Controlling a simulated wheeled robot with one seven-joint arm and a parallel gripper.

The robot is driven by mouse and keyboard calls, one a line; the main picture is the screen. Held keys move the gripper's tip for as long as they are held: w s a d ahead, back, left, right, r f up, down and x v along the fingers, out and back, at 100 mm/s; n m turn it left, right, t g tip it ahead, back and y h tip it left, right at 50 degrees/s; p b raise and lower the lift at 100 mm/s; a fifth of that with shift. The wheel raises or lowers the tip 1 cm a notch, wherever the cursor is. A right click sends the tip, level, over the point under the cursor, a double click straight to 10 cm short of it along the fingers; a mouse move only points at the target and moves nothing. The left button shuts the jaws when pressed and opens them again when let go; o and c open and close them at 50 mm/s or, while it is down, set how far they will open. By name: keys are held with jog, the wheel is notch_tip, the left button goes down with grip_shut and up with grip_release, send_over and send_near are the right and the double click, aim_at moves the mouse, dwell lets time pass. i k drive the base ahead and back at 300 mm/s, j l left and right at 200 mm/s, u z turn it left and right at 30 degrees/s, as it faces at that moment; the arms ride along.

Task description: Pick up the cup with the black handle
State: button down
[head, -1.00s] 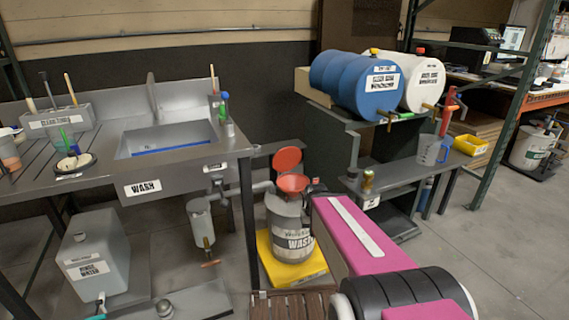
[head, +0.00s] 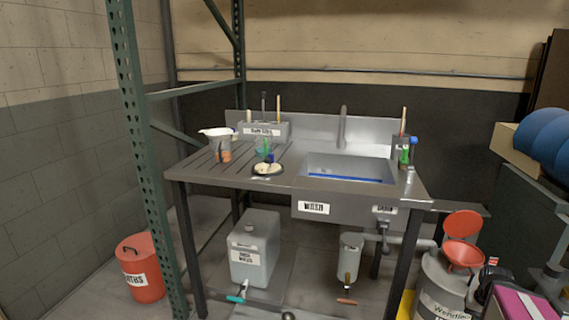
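A red bin (head: 140,275), grey tank (head: 253,250) and waste can (head: 440,285) stand on the floor.

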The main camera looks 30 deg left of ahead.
aim_at(222, 144)
jog(key=k+j+u, duration=0.1)
jog(key=u, duration=1.05)
jog(key=l+u, duration=0.15)
jog(key=u, duration=0.85)
jog(key=z, duration=2.05)
jog(key=u, duration=2.05)
jog(key=i+j+z, duration=0.1)
jog(key=j+z, duration=0.6)
jog(key=j, duration=0.2)
